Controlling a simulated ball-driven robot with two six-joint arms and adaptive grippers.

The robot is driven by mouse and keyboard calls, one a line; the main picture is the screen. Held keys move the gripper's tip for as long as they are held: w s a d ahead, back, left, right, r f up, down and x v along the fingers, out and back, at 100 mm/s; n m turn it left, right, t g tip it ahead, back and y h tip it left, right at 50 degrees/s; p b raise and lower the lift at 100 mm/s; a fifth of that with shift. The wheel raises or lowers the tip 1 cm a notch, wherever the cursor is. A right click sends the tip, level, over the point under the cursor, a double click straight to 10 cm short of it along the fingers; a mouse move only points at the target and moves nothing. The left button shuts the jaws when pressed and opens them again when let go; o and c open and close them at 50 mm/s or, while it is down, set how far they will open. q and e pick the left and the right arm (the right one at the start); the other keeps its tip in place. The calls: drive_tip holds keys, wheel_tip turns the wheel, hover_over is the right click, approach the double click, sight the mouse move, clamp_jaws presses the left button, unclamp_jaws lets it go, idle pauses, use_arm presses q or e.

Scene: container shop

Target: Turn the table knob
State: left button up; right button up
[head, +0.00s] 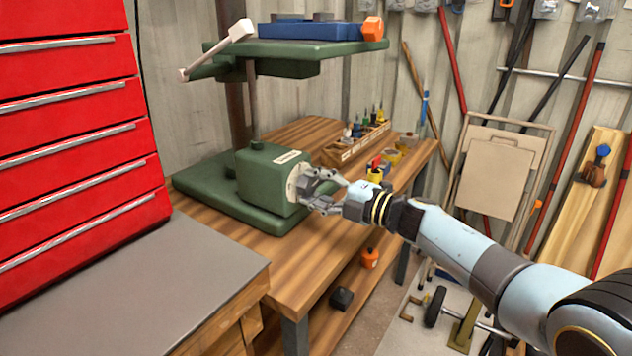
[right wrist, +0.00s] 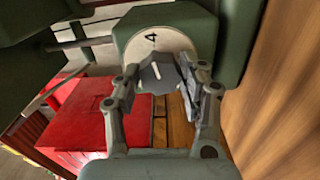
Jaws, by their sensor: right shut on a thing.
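The table knob (right wrist: 160,73) is a grey knob with a white pointer line, set on a pale round dial (right wrist: 150,42) marked 4. The dial (head: 294,183) faces right on the green box (head: 265,172) of the machine on the wooden bench. My right gripper (head: 308,185) is at the dial, its fingers on either side of the knob and shut on it. In the right wrist view the fingers of my right gripper (right wrist: 166,85) flank the knob, which they partly hide. My left gripper is not in view.
The green machine's upper table (head: 310,50) carries a blue vise (head: 310,30) above the box. A red drawer cabinet (head: 75,130) stands at the left. A wooden rack of tools (head: 355,145) and tape rolls (head: 388,157) sit behind the gripper on the bench.

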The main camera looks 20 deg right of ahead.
drive_tip(key=shift+m, duration=0.5)
drive_tip(key=o, duration=1.2)
drive_tip(key=shift+s+d+f, duration=0.1)
drive_tip(key=shift+s+d, duration=0.15)
drive_tip(key=v, duration=1.1)
drive_tip(key=shift+s+d, duration=0.15)
